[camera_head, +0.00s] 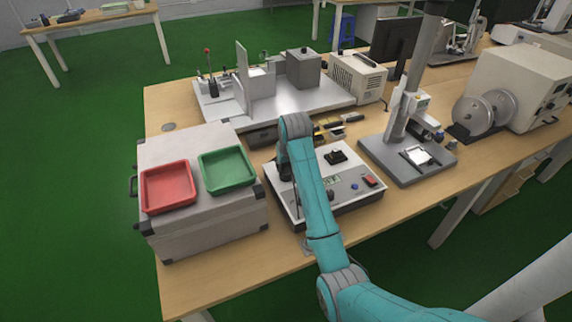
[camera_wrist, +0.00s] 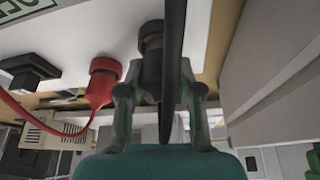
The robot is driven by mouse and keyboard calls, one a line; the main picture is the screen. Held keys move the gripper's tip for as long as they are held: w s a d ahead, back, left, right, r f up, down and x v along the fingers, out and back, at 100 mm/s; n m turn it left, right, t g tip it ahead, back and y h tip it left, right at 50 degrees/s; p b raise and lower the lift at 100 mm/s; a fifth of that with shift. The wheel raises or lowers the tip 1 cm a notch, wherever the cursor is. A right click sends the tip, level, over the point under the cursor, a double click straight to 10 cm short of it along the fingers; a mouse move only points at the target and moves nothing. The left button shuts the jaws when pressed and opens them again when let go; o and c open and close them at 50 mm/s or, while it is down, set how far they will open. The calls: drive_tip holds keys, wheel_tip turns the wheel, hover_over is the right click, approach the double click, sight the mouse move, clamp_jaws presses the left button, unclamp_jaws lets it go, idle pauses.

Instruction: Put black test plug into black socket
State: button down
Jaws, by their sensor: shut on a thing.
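In the wrist view my gripper (camera_wrist: 157,92) is shut on the black test plug (camera_wrist: 152,72), with a teal finger on each side. A black cable (camera_wrist: 174,40) runs past it in front. The plug's upper end meets a dark round piece at the white panel (camera_wrist: 75,45) of the test box, likely the black socket (camera_wrist: 151,32). I cannot tell how deep the plug sits. A red plug (camera_wrist: 104,78) with a red cable stands on the panel to the left. In the head view the test box (camera_head: 345,190) is under my arm, which hides the gripper and black plug.
A grey case (camera_head: 200,221) with a red tray (camera_head: 168,186) and a green tray (camera_head: 226,168) stands left of the test box. A metal fixture (camera_head: 275,97) is behind, and a stand with a column (camera_head: 400,120) is to the right. The table's front strip is clear.

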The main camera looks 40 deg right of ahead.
drive_tip(key=shift+f, duration=0.5)
drive_tip(key=c, duration=1)
unclamp_jaws()
drive_tip(key=shift+c, duration=0.2)
drive_tip(key=shift+r, duration=0.15)
